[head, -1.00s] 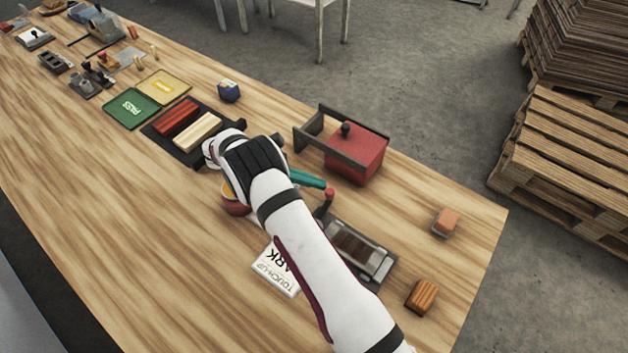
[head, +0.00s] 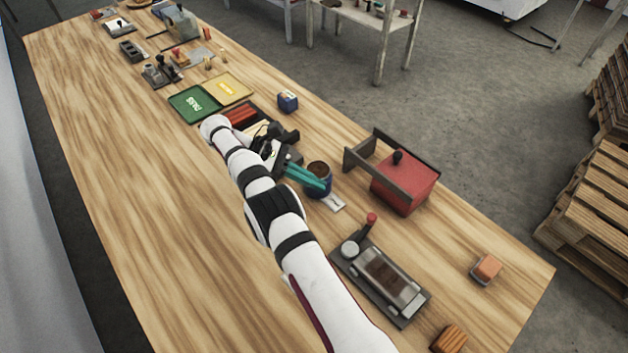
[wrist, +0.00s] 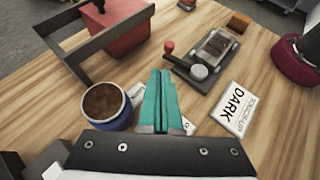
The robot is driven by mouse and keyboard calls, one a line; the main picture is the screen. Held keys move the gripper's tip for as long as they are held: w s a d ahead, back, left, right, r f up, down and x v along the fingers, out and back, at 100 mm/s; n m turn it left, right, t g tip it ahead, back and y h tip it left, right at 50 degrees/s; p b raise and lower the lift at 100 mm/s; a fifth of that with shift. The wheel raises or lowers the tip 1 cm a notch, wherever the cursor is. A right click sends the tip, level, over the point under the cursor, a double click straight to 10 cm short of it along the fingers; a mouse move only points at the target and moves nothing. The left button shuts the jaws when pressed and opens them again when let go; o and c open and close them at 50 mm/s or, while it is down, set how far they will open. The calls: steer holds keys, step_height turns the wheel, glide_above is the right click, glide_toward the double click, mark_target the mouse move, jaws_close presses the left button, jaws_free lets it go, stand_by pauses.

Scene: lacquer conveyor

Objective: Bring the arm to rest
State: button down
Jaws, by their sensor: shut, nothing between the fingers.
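My gripper (head: 308,180) has teal fingers pressed together with nothing between them. It hangs above the wooden table (head: 150,230), roughly in the middle of its width. In the wrist view the shut fingers (wrist: 158,100) point away over the table, just right of a blue cup with brown contents (wrist: 106,104). In the head view the cup (head: 319,172) stands just beyond the fingertips. I cannot tell how high the fingers are.
A red box with a dark frame (head: 405,185), a grey device with a red-knobbed lever (head: 385,280) and a small orange block (head: 487,267) stand nearby. A "DARK" touch-up card (wrist: 234,108) lies right of the fingers. Green (head: 190,104) and yellow trays are farther back. The table's left side is clear.

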stand_by(0.3)
steer(key=s+d+r+m+g+y, duration=0.1)
steer(key=s+d+r+m+y, duration=0.2)
steer(key=s+d+r+m, duration=0.4)
steer(key=s+d+r+m+g+y, duration=0.1)
steer(key=s+d+r+m+y, duration=0.2)
steer(key=r, duration=0.6)
steer(key=s+f+m+t+y, duration=0.3)
steer(key=s+m+y, duration=0.4)
steer(key=s, duration=1.5)
steer(key=f+m, duration=0.1)
steer(key=m, duration=0.4)
steer(key=shift+a+y, duration=0.2)
steer(key=shift+y, duration=0.1)
